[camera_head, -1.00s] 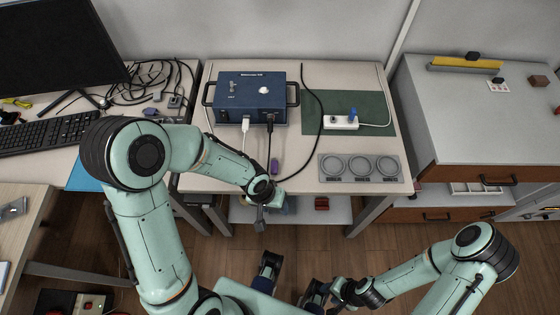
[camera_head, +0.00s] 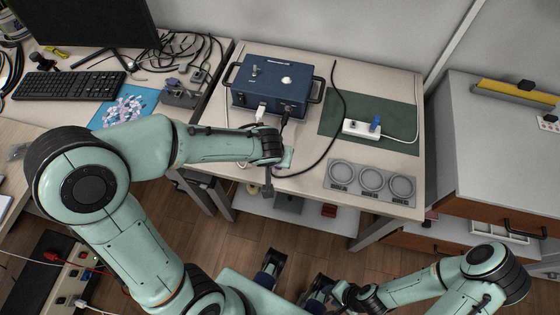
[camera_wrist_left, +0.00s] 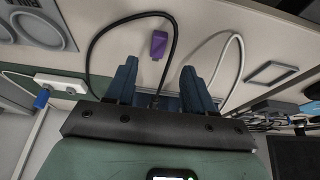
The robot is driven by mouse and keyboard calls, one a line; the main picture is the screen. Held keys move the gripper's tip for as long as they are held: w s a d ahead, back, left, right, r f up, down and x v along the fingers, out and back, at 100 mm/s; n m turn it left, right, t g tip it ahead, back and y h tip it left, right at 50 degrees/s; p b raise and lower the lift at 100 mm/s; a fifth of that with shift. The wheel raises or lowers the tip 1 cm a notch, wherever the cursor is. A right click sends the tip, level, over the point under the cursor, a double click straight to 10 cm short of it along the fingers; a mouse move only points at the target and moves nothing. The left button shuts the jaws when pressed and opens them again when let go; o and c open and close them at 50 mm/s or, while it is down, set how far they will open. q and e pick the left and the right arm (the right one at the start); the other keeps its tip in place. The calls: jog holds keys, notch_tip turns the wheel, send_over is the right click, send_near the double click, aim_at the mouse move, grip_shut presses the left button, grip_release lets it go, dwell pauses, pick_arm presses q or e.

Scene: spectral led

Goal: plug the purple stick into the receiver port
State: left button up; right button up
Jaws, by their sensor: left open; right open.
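The purple stick (camera_wrist_left: 158,45) lies on the light tabletop in the left wrist view, just beyond my left gripper's (camera_wrist_left: 159,68) blue fingers and roughly centred between them. The gripper is open and empty. In the head view my left wrist (camera_head: 268,148) is over the table's front edge, and the stick is hidden behind it. My right gripper (camera_head: 318,287) is low in front of the table, well away from the stick; it is open. A dark blue box (camera_head: 272,84) with cables stands at the back. I cannot tell which thing has the receiver port.
A white power strip (camera_head: 361,130) with a blue plug lies on the green mat (camera_head: 400,122). A grey tray with three round recesses (camera_head: 371,180) is at the front right. A black cable (camera_head: 335,120) loops around the stick's area. A grey device (camera_head: 180,95) and loose cables are at left.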

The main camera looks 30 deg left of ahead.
pick_arm(q)
jog(key=x, duration=0.3)
jog(key=b+x, duration=0.1)
jog(key=x, duration=0.2)
jog(key=shift+s+d+f, duration=0.1)
jog(key=shift+d+f, duration=0.1)
jog(key=shift+f, duration=0.15)
jog(key=shift+c, duration=0.3)
grip_shut()
